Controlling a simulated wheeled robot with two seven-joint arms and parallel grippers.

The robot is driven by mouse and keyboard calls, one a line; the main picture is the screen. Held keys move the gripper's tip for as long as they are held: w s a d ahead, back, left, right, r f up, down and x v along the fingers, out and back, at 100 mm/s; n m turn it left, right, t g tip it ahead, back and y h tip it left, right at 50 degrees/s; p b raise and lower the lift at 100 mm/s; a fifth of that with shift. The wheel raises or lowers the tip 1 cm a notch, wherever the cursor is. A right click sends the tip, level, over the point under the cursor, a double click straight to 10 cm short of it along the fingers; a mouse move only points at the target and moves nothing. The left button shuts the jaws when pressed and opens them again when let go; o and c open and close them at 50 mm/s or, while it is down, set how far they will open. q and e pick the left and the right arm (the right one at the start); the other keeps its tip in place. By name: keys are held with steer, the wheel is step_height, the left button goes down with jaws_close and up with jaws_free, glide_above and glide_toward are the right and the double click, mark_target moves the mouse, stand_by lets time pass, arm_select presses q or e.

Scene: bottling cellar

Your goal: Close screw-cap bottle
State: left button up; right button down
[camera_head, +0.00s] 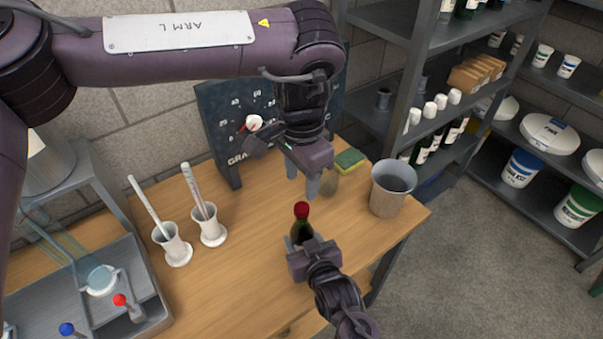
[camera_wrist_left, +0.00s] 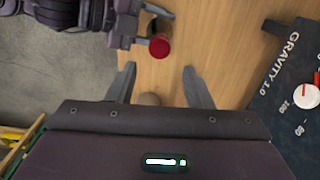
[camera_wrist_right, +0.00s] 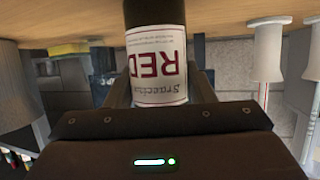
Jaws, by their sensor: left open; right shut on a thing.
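A dark green bottle (camera_head: 301,231) stands upright on the wooden table, with a red cap (camera_head: 301,210) on top of its neck. How tightly the cap sits cannot be told. The cap also shows in the left wrist view (camera_wrist_left: 160,47). My right gripper (camera_head: 310,248) is shut around the bottle's body; the right wrist view shows its label (camera_wrist_right: 158,65) between the fingers. My left gripper (camera_head: 306,184) is open and empty, pointing down behind the bottle and apart from the cap. In the left wrist view the cap lies beyond its fingertips (camera_wrist_left: 158,76).
A grey bucket (camera_head: 389,188) stands at the table's right edge. A small beige object (camera_head: 329,183) is partly hidden behind my left gripper, near a sponge (camera_head: 350,160). A dark gravity board (camera_head: 225,125) stands behind.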

mark_target(301, 207)
arm_select(q)
step_height(301, 207, down, 8)
steer(key=shift+r, duration=0.15)
stand_by(0.4)
